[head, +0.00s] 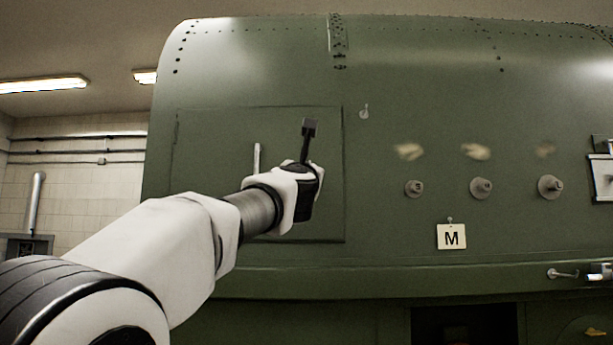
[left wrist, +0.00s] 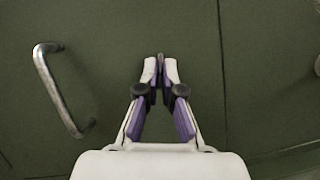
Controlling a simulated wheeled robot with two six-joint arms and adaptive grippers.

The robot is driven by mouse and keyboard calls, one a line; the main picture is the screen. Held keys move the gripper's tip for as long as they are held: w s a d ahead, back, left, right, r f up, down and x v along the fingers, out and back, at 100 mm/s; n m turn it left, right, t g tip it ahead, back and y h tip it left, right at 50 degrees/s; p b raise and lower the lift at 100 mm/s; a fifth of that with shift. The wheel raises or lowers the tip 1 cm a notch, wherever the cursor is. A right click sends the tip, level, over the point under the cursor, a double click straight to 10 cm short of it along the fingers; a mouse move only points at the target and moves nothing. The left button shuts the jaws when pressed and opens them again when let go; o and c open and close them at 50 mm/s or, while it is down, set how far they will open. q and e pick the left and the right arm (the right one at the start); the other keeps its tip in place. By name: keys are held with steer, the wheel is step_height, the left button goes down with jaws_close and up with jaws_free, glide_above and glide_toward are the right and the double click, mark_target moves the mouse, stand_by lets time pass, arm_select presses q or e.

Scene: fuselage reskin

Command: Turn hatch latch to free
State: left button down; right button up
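The hatch (head: 225,135) is a square green panel outlined by a seam in the green fuselage side. My left gripper (head: 318,180) is at the right part of the hatch in the head view and covers what lies behind it. In the left wrist view the left gripper's fingertips (left wrist: 160,70) are drawn together near the hatch face, left of the vertical seam. A thin dark piece shows between the tips and seems to be the hatch latch (left wrist: 160,58), mostly hidden by them. A silver bar handle (left wrist: 62,90) is left of the fingers. My right gripper is out of view.
Several round studs (head: 481,188) stick out of the fuselage right of the hatch. A small peg (head: 364,112) is right of the hatch's top corner. A ledge runs along below.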

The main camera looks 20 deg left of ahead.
arm_select(q)
steer(key=shift+w+d+f+n+y, duration=0.1)
steer(key=shift+n+y, duration=0.5)
steer(key=shift+n, duration=0.35)
steer(key=shift+f+n+y, duration=0.1)
steer(key=shift+n+y, duration=0.5)
steer(key=shift+n, duration=0.65)
steer(key=c, duration=1.3)
jaws_free()
steer(key=shift+c, duration=0.2)
steer(key=shift+w, duration=0.1)
steer(key=v, duration=0.7)
steer(key=shift+s, duration=0.25)
